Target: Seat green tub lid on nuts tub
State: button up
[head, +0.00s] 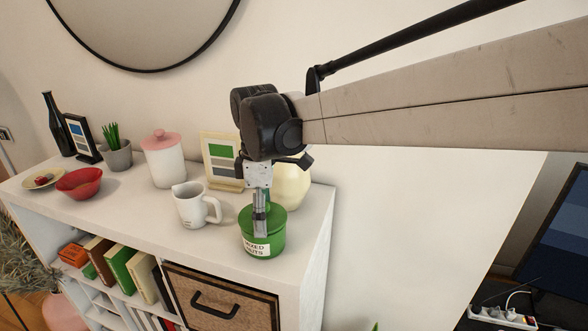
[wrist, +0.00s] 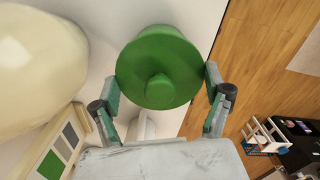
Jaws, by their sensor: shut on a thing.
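The green nuts tub (head: 274,246), with a white label reading "MIXED NUTS", stands upright near the right front of the white shelf top. The round green lid (head: 277,217) is at the tub's mouth; I cannot tell whether it is fully seated or level. In the wrist view the lid (wrist: 158,50) shows from above with its central knob, between the two fingers of my gripper (wrist: 161,80). My gripper (head: 261,212) is shut on the lid from above, its near finger reaching down in front of the tub.
A white jug (head: 190,206) stands just left of the tub, and a cream vase (head: 291,184) close behind it. A picture frame (head: 220,158), a pink-lidded canister (head: 165,160) and a red bowl (head: 79,183) are farther left. The shelf's right edge (head: 325,215) is near.

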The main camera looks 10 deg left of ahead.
jog(key=shift+f, duration=0.4)
jog(key=o, duration=0.8)
jog(key=shift+o, duration=0.6)
jog(key=shift+o, duration=1.1)
jog(key=shift+r, duration=0.15)
jog(key=shift+r+p, duration=1.95)
jog(key=shift+r, duration=1.95)
